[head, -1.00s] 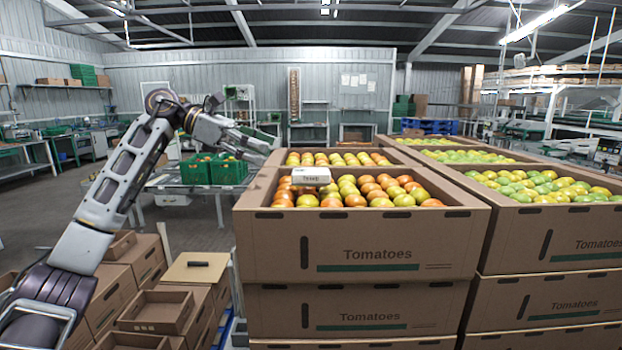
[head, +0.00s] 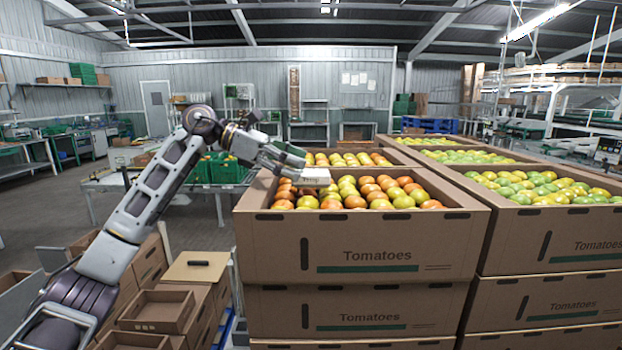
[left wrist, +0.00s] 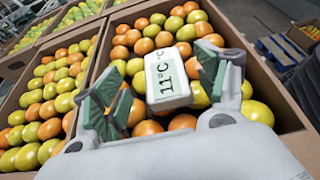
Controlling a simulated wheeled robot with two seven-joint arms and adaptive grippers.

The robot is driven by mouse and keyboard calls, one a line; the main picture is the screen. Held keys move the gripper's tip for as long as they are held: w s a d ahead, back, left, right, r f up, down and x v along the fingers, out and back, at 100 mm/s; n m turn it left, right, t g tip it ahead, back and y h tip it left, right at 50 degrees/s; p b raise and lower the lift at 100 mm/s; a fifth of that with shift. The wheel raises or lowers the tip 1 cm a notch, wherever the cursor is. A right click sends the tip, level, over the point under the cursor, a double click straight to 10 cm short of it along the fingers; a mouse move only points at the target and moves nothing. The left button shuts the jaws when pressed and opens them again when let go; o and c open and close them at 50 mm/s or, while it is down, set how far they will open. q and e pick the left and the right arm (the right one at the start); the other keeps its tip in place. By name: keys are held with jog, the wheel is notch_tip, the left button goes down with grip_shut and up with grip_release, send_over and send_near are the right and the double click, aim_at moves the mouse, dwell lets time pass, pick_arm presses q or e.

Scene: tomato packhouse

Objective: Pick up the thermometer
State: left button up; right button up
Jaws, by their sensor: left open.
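The thermometer is a white block with a display reading 11°C in the left wrist view (left wrist: 168,78). It lies on the tomatoes in the front cardboard box (head: 345,245), and in the head view (head: 313,178) it is near the box's back left part. My left gripper (left wrist: 160,98) is open, with one finger on each side of the thermometer in the left wrist view. In the head view my left gripper (head: 290,162) reaches over the box's left wall to the thermometer. Contact cannot be told. My right gripper is not in view.
Tomatoes (head: 400,190) fill the front box around the thermometer. More full boxes stand behind and to the right (head: 555,225). Small empty cartons (head: 158,308) are stacked at the lower left. A table with green crates (head: 205,170) stands behind my left arm.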

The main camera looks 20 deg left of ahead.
aim_at(320, 172)
pick_arm(q)
jog(key=shift+d, duration=0.1)
jog(key=shift+d+f, duration=0.1)
jog(key=shift+d, duration=0.1)
jog(key=shift+w+d+f, duration=0.2)
jog(key=shift+d, duration=0.45)
jog(key=shift+p+x, duration=0.45)
jog(key=shift+x, duration=0.5)
jog(key=shift+d+f, duration=0.1)
jog(key=shift+d, duration=0.3)
jog(key=shift+w+d+f, duration=0.1)
jog(key=shift+d, duration=0.15)
jog(key=shift+d+f, duration=0.1)
jog(key=shift+c, duration=0.9)
jog(key=c, duration=1.1)
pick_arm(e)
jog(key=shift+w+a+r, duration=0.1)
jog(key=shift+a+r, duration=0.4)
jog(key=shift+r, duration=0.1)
